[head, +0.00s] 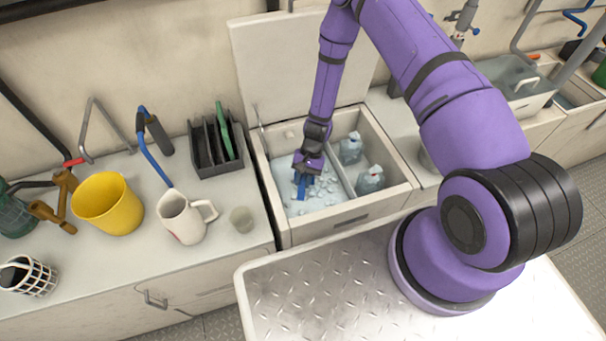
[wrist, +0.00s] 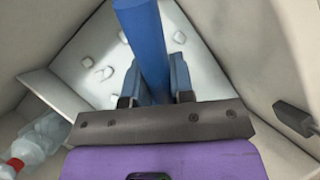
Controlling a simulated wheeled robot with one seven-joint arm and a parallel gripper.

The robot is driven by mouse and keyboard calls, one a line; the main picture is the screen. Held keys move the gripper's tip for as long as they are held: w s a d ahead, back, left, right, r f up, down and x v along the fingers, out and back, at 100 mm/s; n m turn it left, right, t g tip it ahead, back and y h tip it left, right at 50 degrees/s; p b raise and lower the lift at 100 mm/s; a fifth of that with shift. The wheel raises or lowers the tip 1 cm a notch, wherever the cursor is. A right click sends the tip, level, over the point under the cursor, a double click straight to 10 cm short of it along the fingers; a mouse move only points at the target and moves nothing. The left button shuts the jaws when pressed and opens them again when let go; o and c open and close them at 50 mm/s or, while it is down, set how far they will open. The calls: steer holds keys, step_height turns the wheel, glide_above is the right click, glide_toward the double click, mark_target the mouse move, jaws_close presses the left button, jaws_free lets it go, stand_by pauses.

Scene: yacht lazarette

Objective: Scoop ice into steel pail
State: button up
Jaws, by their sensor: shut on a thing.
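My gripper (head: 305,170) reaches down into the left compartment of an open ice chest (head: 343,215). It is shut on a blue handle (wrist: 146,40), which also shows in the head view (head: 301,188). This looks like the handle of the ice scoop; I cannot make out a scoop bowl. Loose ice (head: 322,202) lies on the pale floor of that compartment, and a few cubes (wrist: 104,73) show in the wrist view. A greyish rounded vessel (head: 427,160) on the right counter is mostly hidden behind my arm; I cannot tell whether it is the steel pail.
A divider separates the ice from bottles (head: 369,180) in the right compartment. The chest lid (head: 280,70) stands open behind. The left counter holds a yellow bucket (head: 107,205), a white pitcher (head: 183,218), a small grey cup (head: 242,219) and a dark rack (head: 214,150).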

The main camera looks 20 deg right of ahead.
step_height(320, 180, up, 25)
steer(key=shift+f, duration=0.15)
stand_by(2.2)
stand_by(0.5)
